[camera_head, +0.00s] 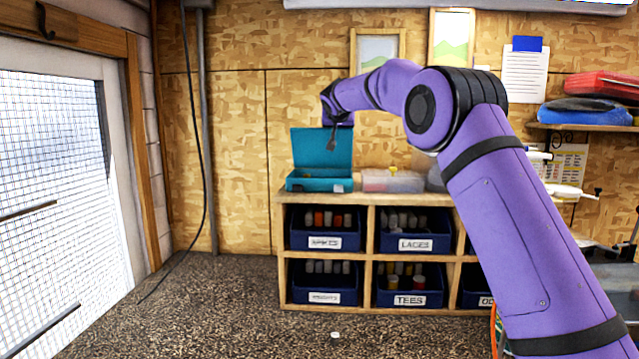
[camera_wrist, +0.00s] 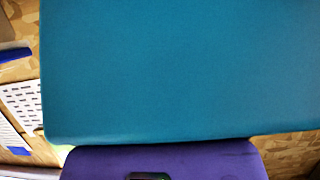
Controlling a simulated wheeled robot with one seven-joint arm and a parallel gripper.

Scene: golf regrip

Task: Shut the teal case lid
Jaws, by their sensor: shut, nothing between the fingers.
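The teal case (camera_head: 303,184) stands on the left end of the wooden shelf unit's top. Its lid (camera_head: 308,150) is open and stands up at the back, leaning slightly. The lid also fills most of the wrist view (camera_wrist: 180,70), very close. My gripper (camera_head: 332,145) is shut and empty, pointing down in front of the upper right part of the lid. I cannot tell whether it touches the lid. The inside of the case is mostly hidden by its front wall.
A clear container (camera_head: 392,181) with a pinkish section stands right of the case. The shelf unit (camera_head: 368,230) holds blue bins labelled SPIKES, LACES and TEES. Two frames hang behind on the wall. A small white object (camera_head: 335,335) lies on the open floor.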

